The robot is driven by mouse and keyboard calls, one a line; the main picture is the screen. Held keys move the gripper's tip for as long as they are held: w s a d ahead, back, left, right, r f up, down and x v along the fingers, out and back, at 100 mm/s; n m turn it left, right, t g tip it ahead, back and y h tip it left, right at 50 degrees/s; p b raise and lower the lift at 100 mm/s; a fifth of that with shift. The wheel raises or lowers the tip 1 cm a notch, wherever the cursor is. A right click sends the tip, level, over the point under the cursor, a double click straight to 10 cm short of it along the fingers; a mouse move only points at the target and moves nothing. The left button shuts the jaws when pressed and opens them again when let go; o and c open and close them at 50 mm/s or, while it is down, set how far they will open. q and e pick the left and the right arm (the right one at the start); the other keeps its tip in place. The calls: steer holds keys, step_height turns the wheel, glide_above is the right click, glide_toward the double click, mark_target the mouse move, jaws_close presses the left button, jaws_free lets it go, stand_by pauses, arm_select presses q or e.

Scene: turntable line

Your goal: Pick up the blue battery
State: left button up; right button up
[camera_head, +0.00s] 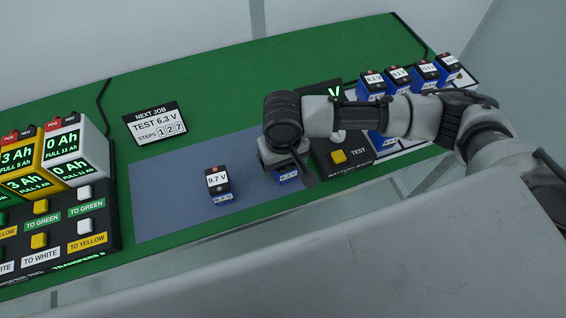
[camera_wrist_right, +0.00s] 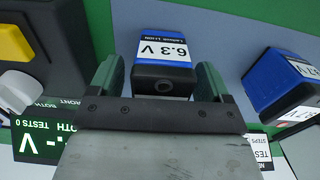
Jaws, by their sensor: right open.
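In the head view this battery (camera_head: 287,177) shows only partly below my right gripper (camera_head: 288,163), which hides the rest. My right gripper is open, with one finger at each side of the battery in its wrist view (camera_wrist_right: 158,82); I cannot tell whether they touch it. A second blue battery, labelled 9.7 V (camera_head: 219,185), stands to the left on the grey-blue mat (camera_head: 165,200). My left gripper is not in view.
A tester with a yellow TEST button (camera_head: 338,157) stands right beside the gripper. Several blue batteries (camera_head: 425,71) stand at the back right, partly behind my arm. A NEXT JOB sign (camera_head: 156,123) reads TEST 6.3 V. A button panel (camera_head: 62,235) is at the left.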

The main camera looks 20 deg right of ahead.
steer(key=c, duration=1.1)
steer(key=shift+c, duration=0.5)
steer(key=shift+r, duration=0.1)
